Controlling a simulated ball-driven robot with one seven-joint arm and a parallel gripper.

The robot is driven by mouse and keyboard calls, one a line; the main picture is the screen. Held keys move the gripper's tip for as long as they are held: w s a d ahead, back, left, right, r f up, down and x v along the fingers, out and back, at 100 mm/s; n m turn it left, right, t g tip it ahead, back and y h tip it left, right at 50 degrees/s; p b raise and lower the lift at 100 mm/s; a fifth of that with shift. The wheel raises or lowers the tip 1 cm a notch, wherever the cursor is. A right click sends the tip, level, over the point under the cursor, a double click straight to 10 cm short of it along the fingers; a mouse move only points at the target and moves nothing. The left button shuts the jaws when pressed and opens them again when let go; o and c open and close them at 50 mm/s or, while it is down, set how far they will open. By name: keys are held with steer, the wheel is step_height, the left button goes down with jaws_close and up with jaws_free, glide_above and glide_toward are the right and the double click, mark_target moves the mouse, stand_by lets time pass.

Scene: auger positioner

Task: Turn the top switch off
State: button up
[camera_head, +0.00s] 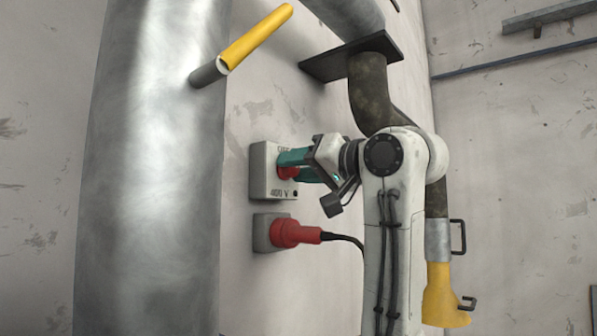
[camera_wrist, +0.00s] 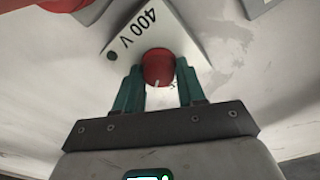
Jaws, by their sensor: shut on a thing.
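The top switch is a red knob (camera_wrist: 158,67) on a grey-white wall box (camera_head: 262,183) marked "400 V". In the wrist view the knob sits between the two teal fingers of my gripper (camera_wrist: 158,85), which are shut on it. A small light mark shows on the knob's near edge. In the head view my gripper (camera_head: 290,165) reaches the box from the right, and its fingers hide much of the knob. The box (camera_wrist: 180,30) looks tilted in the wrist view.
Below the switch box, a red plug (camera_head: 292,233) with a black cable sits in a wall socket (camera_head: 262,228). A large metal cylinder (camera_head: 150,180) with a yellow handle (camera_head: 255,37) stands left. A dark pipe (camera_head: 368,90) and bracket are above my arm.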

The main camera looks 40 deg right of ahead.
steer(key=n+b, duration=0.1)
steer(key=n, duration=0.5)
steer(key=shift+f+n, duration=0.1)
steer(key=shift+n, duration=0.2)
steer(key=n+y+b, duration=0.1)
steer(key=n, duration=0.4)
steer(key=shift+n, duration=0.4)
steer(key=o, duration=1)
steer(key=shift+c, duration=0.2)
steer(key=b+v, duration=0.4)
steer(key=v, duration=0.6)
steer(key=shift+s+d+f, duration=0.1)
steer(key=shift+s, duration=0.25)
